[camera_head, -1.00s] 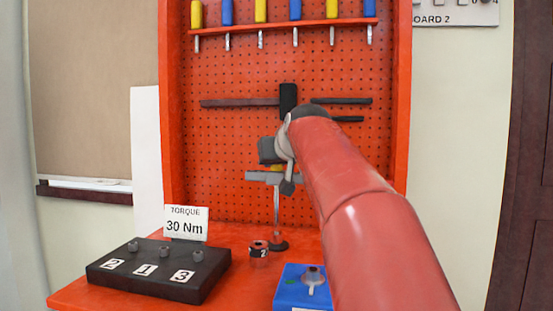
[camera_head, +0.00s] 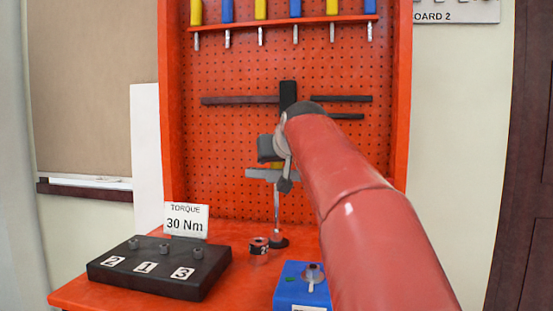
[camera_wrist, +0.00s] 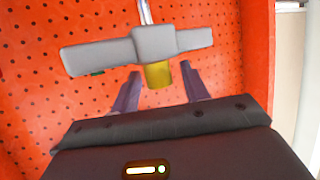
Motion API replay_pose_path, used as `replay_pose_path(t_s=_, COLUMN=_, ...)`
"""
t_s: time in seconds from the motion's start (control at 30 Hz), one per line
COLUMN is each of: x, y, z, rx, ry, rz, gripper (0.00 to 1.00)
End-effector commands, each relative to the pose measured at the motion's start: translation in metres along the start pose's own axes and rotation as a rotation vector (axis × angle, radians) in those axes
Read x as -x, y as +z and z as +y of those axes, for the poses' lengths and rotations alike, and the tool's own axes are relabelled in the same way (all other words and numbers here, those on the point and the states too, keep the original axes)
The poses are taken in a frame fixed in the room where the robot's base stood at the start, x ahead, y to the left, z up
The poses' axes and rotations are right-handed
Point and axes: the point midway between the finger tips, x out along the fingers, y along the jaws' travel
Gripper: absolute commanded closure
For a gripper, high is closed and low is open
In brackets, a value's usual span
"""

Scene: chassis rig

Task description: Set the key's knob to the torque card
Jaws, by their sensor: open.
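The key stands upright on the red bench. It has a thin shaft, a grey crossbar (camera_head: 262,174) and a yellow knob (camera_head: 277,165) on top. The wrist view shows the grey crossbar (camera_wrist: 140,49) and the yellow knob (camera_wrist: 158,75) close up. My gripper (camera_wrist: 161,88) is open, with a finger on each side of the knob and a gap to both. In the head view my gripper (camera_head: 280,163) is partly hidden behind my arm. The torque card (camera_head: 185,219) reads "TORQUE 30 Nm". No scale on the knob is readable.
A black block (camera_head: 150,283) with sockets labelled 2, 1 and 3 lies at the front left. A small dark ring (camera_head: 259,246) sits beside the key's foot. A blue box (camera_head: 290,290) stands at the front. A red pegboard (camera_head: 230,150) rises behind the key.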

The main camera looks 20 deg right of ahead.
Motion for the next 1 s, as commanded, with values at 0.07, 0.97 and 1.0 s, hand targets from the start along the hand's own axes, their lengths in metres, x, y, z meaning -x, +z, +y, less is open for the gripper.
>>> replay_pose_path(t_s=0.07, x=0.004, y=0.0, z=0.0, rx=0.0, ry=0.0, rz=0.001, gripper=0.55)
replay_pose_path(t_s=0.97, x=0.078, y=0.0, z=0.0, rx=0.0, ry=0.0, rz=0.0, gripper=0.55)
replay_pose_path(t_s=1.0, x=0.078, y=0.0, z=0.0, rx=0.0, ry=0.0, rz=0.0, gripper=0.55)
